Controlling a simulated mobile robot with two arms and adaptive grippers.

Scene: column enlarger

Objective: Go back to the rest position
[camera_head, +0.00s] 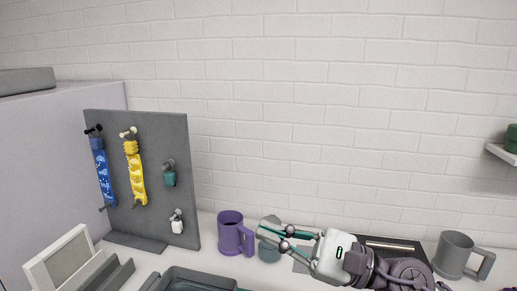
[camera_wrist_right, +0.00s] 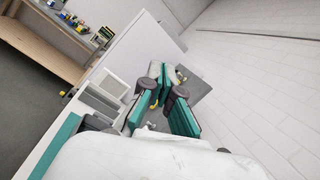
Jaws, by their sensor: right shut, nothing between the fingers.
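My right gripper (camera_head: 265,230) comes in from the lower right in the head view, pointing left, with its green-edged fingers over the counter. It is shut with nothing held. Its fingertips are beside the purple mug (camera_head: 231,236) and in front of a small grey-teal object that they partly hide. In the right wrist view my gripper (camera_wrist_right: 163,82) shows its fingers converging ahead of the pale wrist body. My left gripper is in neither view.
A grey pegboard (camera_head: 162,133) holds a blue strip (camera_head: 104,174), a yellow strip (camera_head: 136,176) and small hanging items. A grey mug (camera_head: 453,254) stands right. A dark tray (camera_head: 190,280) lies in front. A white brick wall (camera_head: 330,110) closes the back; the space above the counter is clear.

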